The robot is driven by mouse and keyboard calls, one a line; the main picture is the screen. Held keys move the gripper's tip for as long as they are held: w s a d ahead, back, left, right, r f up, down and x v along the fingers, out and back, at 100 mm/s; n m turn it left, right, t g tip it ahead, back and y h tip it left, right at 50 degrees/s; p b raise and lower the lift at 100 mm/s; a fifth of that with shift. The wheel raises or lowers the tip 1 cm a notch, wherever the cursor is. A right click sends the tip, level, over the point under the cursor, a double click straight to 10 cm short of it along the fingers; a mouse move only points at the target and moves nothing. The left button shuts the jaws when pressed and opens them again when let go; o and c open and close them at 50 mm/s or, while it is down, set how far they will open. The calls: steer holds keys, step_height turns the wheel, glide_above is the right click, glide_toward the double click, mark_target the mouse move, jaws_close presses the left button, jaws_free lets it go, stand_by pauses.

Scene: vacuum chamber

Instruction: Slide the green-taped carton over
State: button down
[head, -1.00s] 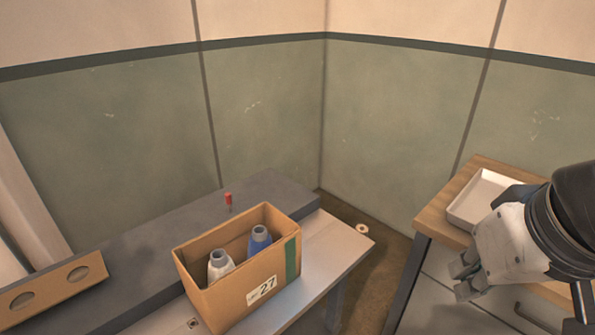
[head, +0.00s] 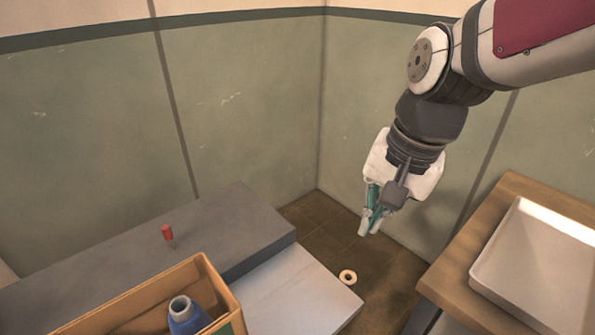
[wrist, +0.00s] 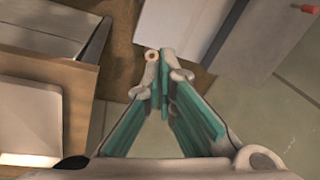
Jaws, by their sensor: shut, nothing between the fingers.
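The green-taped carton (head: 222,298) is an open brown box at the bottom left of the head view, cut off by the frame edge. A blue bottle (head: 188,316) with a grey neck stands inside it. Only a bit of its green tape shows at the bottom edge. The carton is on the light bench top (head: 300,287), against the raised grey ledge (head: 225,228). My gripper (head: 369,228) is shut and empty, pointing down over the floor gap, right of the carton and apart from it. Its closed fingers show in the wrist view (wrist: 163,82). The carton is not in the wrist view.
A red-topped peg (head: 168,234) stands on the grey ledge. A tape-like ring (head: 348,276) lies beyond the bench's right end. A wooden-topped cabinet (head: 462,262) with a white tray (head: 545,262) stands at the right. Walls meet in a corner behind.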

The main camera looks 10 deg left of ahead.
steer(key=w+a+f+m+g+b, duration=0.2)
steer(key=a+f, duration=0.8)
steer(key=w+a+f+m+g+b, duration=0.2)
steer(key=a+f, duration=0.7)
steer(key=f, duration=0.2)
steer(key=x, duration=0.9)
steer(key=shift+s+a+f+b, duration=0.1)
steer(key=shift+a+f+b, duration=0.05)
steer(key=shift+f+b, duration=0.2)
steer(key=shift+s+a+r, duration=0.3)
steer(key=shift+s+a, duration=0.6)
steer(key=shift+s, duration=0.1)
steer(key=shift+s+a, duration=0.4)
